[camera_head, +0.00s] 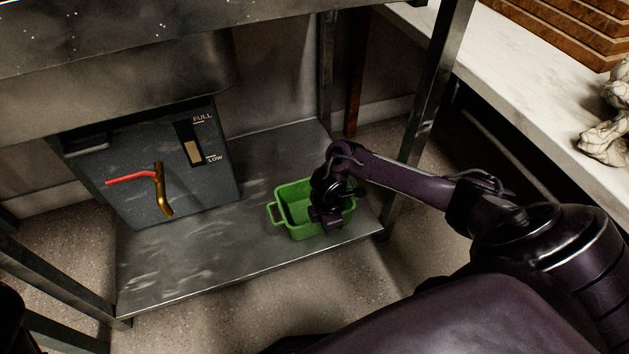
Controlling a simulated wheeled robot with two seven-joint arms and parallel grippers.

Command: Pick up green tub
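A green tub (296,211) with a handle at its left end stands upright on the lower metal shelf (205,255), near the shelf's front right. My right gripper (328,222) is at the tub's right side, in front of its right end. It hides part of that end and part of the inside. The fingers are dark and small here, so I cannot tell whether they are open or shut, or whether they touch the tub. My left gripper is not in view.
A dark grey box (110,180) with a red-and-brass lever and FULL/LOW gauge stands left of the tub. A metal basin (180,75) hangs above. A white counter (520,70) is at the right.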

